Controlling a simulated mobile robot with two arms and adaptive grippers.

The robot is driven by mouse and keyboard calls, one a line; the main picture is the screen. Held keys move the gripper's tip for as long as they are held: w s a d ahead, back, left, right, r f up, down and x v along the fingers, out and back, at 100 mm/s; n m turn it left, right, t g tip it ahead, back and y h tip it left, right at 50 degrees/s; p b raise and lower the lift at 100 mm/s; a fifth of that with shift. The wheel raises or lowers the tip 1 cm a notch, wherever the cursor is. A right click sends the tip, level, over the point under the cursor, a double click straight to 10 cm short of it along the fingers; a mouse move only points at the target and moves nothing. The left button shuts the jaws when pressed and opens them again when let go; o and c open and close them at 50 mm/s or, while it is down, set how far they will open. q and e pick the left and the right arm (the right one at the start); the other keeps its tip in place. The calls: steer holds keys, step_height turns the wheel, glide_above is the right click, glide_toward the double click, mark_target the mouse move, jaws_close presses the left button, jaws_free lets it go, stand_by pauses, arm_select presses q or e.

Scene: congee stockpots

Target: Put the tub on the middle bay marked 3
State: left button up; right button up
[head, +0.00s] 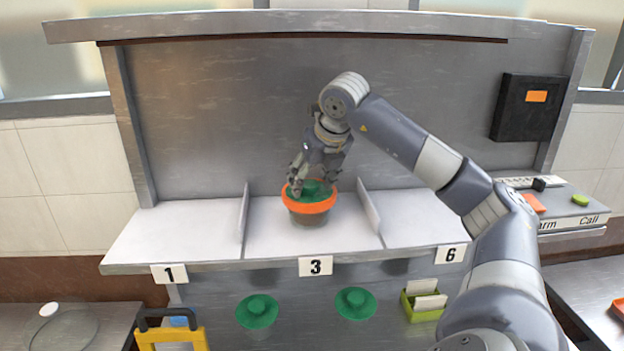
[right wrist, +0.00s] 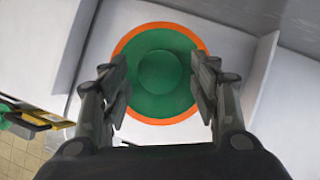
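The tub (head: 310,216) has a grey body, an orange rim and a green lid with a round knob. It stands upright in the middle bay (head: 275,240), above the label 3 (head: 315,266). My right gripper (head: 309,187) is just over the lid. In the right wrist view, its fingers (right wrist: 161,85) are spread on either side of the lid's knob, with gaps between them and the knob. The same tub (right wrist: 160,118) shows from above there, its orange rim around the lid. My left gripper is out of view.
Upright dividers (head: 244,222) and (head: 369,211) flank the middle bay. The bays marked 1 (head: 185,228) and 6 (head: 425,217) are empty. Below stand two green-lidded items (head: 258,312) and (head: 356,303) and a green card box (head: 424,302). A control panel (head: 565,205) is at right.

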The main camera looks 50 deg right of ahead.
steer(key=shift+r, duration=0.15)
steer(key=shift+r, duration=0.25)
steer(key=p+v, duration=0.2)
steer(key=v, duration=0.9)
steer(key=shift+s+r, duration=0.2)
steer(key=shift+s, duration=0.05)
steer(key=shift+a, duration=0.1)
